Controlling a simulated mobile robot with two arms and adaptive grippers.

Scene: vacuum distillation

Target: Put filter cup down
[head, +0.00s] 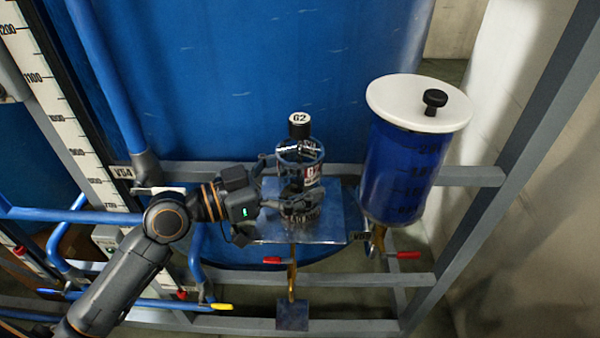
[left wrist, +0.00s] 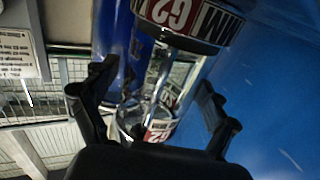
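The filter cup (head: 298,178) appears to be the upright, clear and dark vessel with G2 labels and a black cap. It is over the blue-grey metal plate (head: 335,222), its lower end at the plate; whether it rests fully there is hard to tell. My left gripper (head: 278,182) reaches it from the left. In the left wrist view, the clear cup (left wrist: 160,90) is between the spread fingers of my left gripper (left wrist: 160,85), with a visible gap on the left side. The fingers look open around it. My right gripper is not in view.
A blue cylinder with a white lid (head: 418,103) stands close to the right of the plate. A large blue tank (head: 270,60) is behind. Grey frame bars (head: 530,130), a measuring scale (head: 70,110) and red-handled valves (head: 408,255) surround the plate.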

